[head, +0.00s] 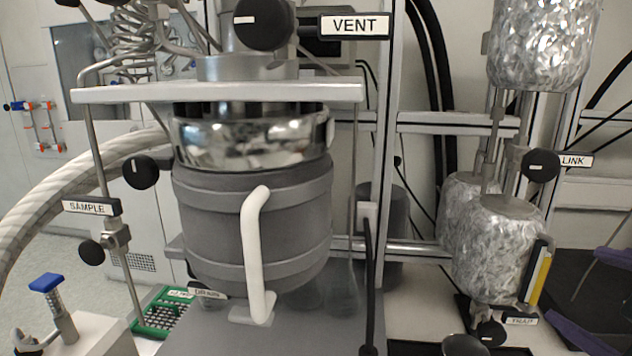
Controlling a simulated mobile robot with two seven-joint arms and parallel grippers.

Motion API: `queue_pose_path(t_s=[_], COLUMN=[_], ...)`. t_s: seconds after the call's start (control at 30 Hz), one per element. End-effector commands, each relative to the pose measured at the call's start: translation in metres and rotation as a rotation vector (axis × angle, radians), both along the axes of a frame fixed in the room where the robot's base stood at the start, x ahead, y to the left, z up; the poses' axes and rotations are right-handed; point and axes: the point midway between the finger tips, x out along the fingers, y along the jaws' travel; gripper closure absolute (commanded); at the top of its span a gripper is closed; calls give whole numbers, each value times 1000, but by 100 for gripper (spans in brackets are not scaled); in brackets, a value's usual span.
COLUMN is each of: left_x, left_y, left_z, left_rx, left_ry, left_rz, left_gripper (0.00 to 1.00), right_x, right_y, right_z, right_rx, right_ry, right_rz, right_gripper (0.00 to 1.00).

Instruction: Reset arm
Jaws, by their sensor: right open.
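My right gripper (584,294) comes in at the lower right edge, with two purple fingers spread apart around a dark gap. It is open, and I see nothing between the fingers. Most of its body and the right arm lie outside the picture. It is to the right of the foil-wrapped vessel (497,250) and the yellow-and-black upright piece (539,275). I cannot tell how far it is from them in depth. My left gripper and left arm are not in view.
A grey jacketed reactor (220,215) with a white handle (252,240) fills the centre left. A green rack (160,318) and blue-handled valve (46,283) sit lower left. Another foil-wrapped vessel (541,42) hangs upper right.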

Motion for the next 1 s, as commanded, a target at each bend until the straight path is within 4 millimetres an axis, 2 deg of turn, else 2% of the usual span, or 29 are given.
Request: queue_pose_path(t_s=[0.03,0.13,0.2,0.33,0.4,0.57,0.8,0.9,1.0], left_x=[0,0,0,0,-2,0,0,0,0], left_y=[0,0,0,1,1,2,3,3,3], left_z=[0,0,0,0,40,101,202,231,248], left_rx=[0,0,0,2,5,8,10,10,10], left_ry=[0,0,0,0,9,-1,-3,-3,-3], left_rz=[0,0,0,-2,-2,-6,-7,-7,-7], left_gripper=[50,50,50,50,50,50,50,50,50], right_x=[-23,-72,-108,-176,-174,-174,-173,-173,-173], right_y=[14,43,63,99,98,98,97,97,97], right_z=[-23,-61,-78,-93,-51,7,108,137,154], right_rx=[142,390,520,694,695,691,688,687,687], right_ry=[103,316,459,718,715,712,711,711,711], right_rz=[-45,-149,-217,-340,-345,-345,-344,-344,-344], right_gripper=[16,16,16,16,16,16,16,16,16])
